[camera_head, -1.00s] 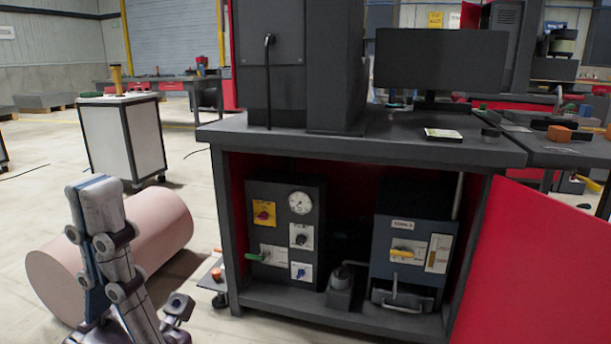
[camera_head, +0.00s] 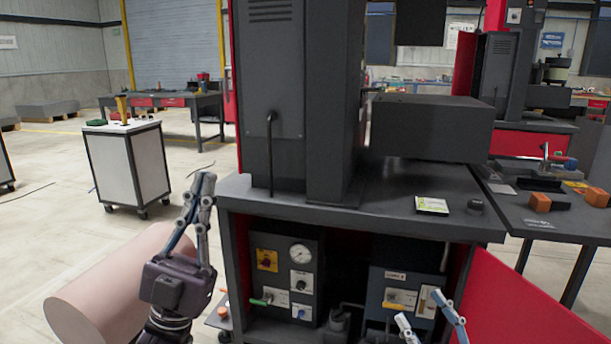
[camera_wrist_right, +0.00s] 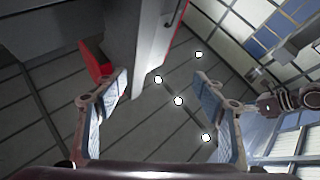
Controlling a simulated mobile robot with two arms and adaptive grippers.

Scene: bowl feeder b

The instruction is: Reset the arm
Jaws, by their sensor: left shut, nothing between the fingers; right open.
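My left gripper (camera_head: 204,182) stands upright left of the bench cabinet in the head view. Its fingers are shut together with nothing between them. My right gripper (camera_head: 421,306) shows only by its fingertips at the lower edge, in front of the cabinet's right half; the fingers are apart. In the right wrist view its two blue-padded fingers (camera_wrist_right: 164,90) are spread wide with no object between them. Behind them are grey panels and several bright round lights. Most of the right arm is outside the head view.
The dark workbench (camera_head: 340,214) has an open cabinet with a gauge panel (camera_head: 287,275) and a blue-grey control box (camera_head: 398,291). Its red door (camera_head: 510,305) stands open at right. A pink cylinder (camera_head: 95,290) lies behind my left arm. A white cart (camera_head: 128,165) stands further back; open floor surrounds it.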

